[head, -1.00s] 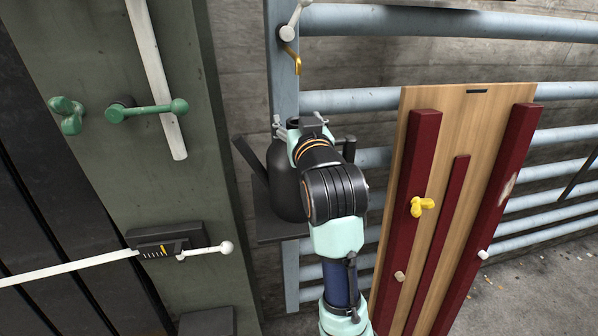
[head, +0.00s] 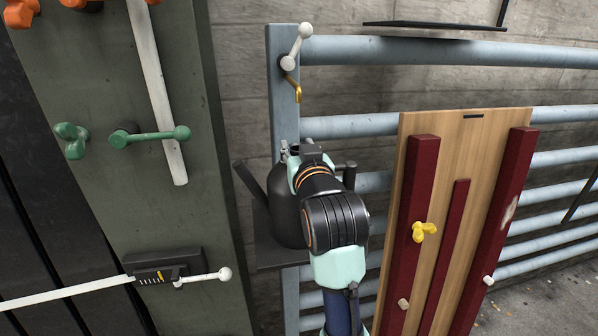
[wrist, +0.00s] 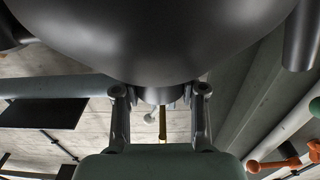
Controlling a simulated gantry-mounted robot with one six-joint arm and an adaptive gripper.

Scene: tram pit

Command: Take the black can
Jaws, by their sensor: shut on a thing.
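The black can (head: 287,212), dark and rounded with a narrow neck, stands upright on a dark shelf (head: 282,258) by the blue-grey railing. My gripper (head: 290,152) is at the top of the can, and my arm hides much of its right side. In the wrist view the can's dark body (wrist: 160,35) fills the top. My two gripper fingers (wrist: 160,98) lie on either side of its neck and are shut on it. I cannot tell whether the can is clear of the shelf.
Dark uprights flank the can, one slanted at left. A green-grey panel (head: 190,215) with green and white levers stands at left. A wooden board (head: 440,220) with red strips and a yellow knob (head: 424,231) is at right. A white lever (head: 298,46) sits on the railing above.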

